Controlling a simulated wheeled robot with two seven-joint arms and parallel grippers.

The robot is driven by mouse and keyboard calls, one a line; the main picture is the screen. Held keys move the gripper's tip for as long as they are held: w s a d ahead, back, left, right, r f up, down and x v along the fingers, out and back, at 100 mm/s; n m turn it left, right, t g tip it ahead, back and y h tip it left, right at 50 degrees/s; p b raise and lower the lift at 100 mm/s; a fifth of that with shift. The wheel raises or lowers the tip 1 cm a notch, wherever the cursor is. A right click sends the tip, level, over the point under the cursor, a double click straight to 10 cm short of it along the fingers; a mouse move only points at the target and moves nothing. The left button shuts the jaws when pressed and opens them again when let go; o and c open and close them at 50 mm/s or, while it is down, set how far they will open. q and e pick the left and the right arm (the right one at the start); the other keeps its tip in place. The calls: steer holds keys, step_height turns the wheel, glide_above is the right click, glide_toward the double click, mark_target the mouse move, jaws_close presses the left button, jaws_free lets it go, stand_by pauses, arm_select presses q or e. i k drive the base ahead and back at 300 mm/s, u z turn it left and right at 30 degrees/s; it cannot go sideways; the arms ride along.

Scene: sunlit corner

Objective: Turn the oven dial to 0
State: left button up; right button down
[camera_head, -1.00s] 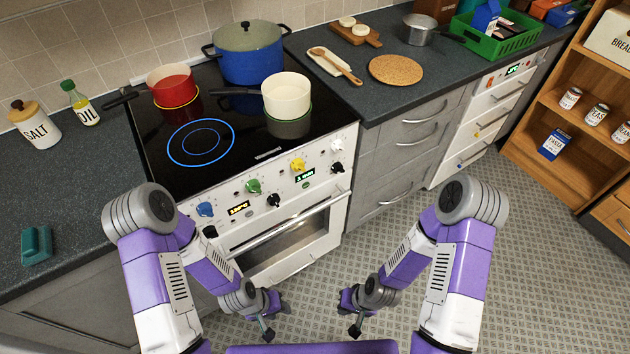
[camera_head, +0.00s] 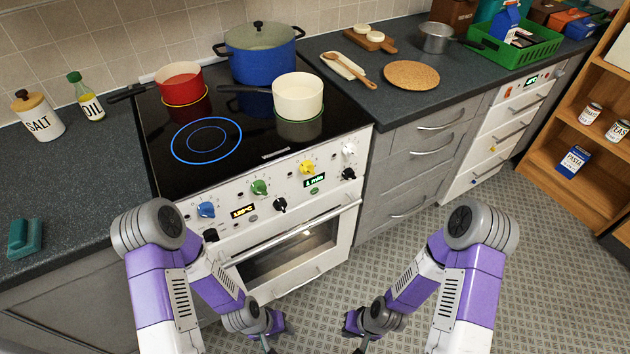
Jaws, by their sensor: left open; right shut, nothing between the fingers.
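The oven front panel (camera_head: 232,233) on the white cooker carries several dials: a blue one (camera_head: 206,210), a green one (camera_head: 259,187), a yellow one (camera_head: 307,167), a white one (camera_head: 349,150) and black ones, such as the one below the green dial (camera_head: 280,205). Two small lit displays sit among them; the left one (camera_head: 243,211) seems to read 180°C. I cannot tell which dial is the oven's or read their pointers. My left gripper (camera_head: 268,344) is open and my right gripper (camera_head: 358,348) is shut and empty. Both hang low before the cooker, away from the dials, partly cut off.
The oven door (camera_head: 285,255) is closed, with a bar handle across it. A blue pot (camera_head: 263,60), a red pan (camera_head: 180,82) and a cream pan (camera_head: 298,97) stand on the hob. Grey drawers (camera_head: 420,160) stand to the right. The floor (camera_head: 440,235) before them is clear.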

mark_target(210, 235)
steer(key=u, duration=0.1)
steer(key=k, duration=0.35)
steer(key=z, duration=0.7)
steer(key=i, duration=0.15)
steer(key=u, duration=2.15)
